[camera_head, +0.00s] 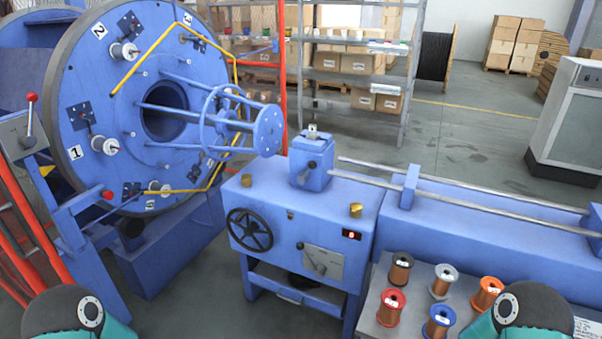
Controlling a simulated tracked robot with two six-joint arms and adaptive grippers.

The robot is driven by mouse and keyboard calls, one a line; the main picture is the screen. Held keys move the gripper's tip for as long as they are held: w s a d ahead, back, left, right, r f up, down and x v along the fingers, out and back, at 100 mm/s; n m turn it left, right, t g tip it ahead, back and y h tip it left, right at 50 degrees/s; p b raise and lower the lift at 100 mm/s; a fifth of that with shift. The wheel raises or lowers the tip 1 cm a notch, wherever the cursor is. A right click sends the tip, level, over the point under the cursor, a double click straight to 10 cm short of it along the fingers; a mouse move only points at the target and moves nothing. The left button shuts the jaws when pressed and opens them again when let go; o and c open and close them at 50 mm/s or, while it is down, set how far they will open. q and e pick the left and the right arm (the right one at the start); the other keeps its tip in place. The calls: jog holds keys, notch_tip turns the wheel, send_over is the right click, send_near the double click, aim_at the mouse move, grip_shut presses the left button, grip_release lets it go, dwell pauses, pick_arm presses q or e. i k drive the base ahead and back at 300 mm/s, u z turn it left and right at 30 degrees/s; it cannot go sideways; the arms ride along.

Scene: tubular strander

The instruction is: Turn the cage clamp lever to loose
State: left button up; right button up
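The big blue cage disc (130,110) of the strander stands upright at the left, with numbered bobbin stations on its face. A lever with a red ball knob (31,98) stands up from a grey plate (14,139) at the far left, left of the disc. A second red knob (107,195) sits at the disc's lower left edge on a blue bracket. I cannot tell for sure which is the cage clamp lever, and no loose or clamped marking is readable. Only parts of my arms show at the bottom edge; neither gripper is in view.
A blue machine stand (300,205) with a black handwheel (249,230) and a grey lever plate (322,264) stands in the centre. Red rails (12,225) run at the left. Floor (180,310) shows between.

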aim_at(302, 178)
jog(key=u, duration=0.5)
jog(key=i, duration=1.05)
jog(key=z, duration=0.2)
